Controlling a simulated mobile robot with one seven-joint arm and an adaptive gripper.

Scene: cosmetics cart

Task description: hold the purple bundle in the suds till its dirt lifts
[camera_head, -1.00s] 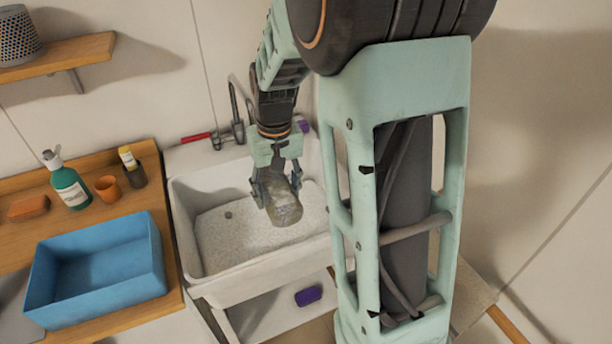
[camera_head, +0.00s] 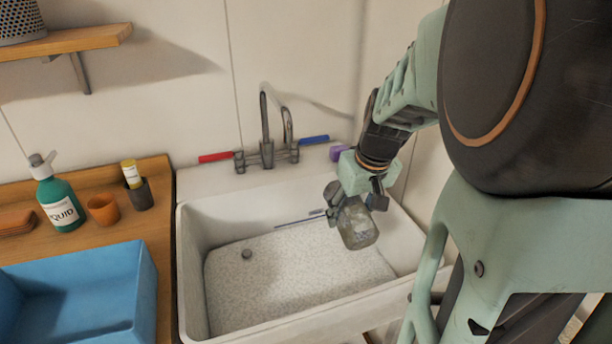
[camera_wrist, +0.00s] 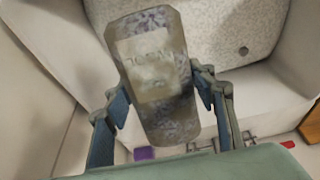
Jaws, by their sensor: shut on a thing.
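The bundle (camera_head: 358,226) is a blocky, grime-coated piece with grey-brown dirt over it. In the wrist view the bundle (camera_wrist: 158,70) shows purple patches at its ends and a pale, unreadable label-like area. My gripper (camera_head: 355,198) is shut on its upper part, one finger on each side. The bundle hangs tilted in the right part of the white sink (camera_head: 190,270). Speckled whitish suds (camera_head: 270,285) cover the sink floor. The bundle seems to be above the suds; I cannot tell whether its lower end touches them.
A tap (camera_head: 266,150) with red and blue handles stands behind the sink. A small purple thing (camera_head: 338,152) sits at the back right rim. The left counter holds a blue tub (camera_head: 140,290), a green bottle (camera_head: 62,203) and an orange cup (camera_head: 102,209).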

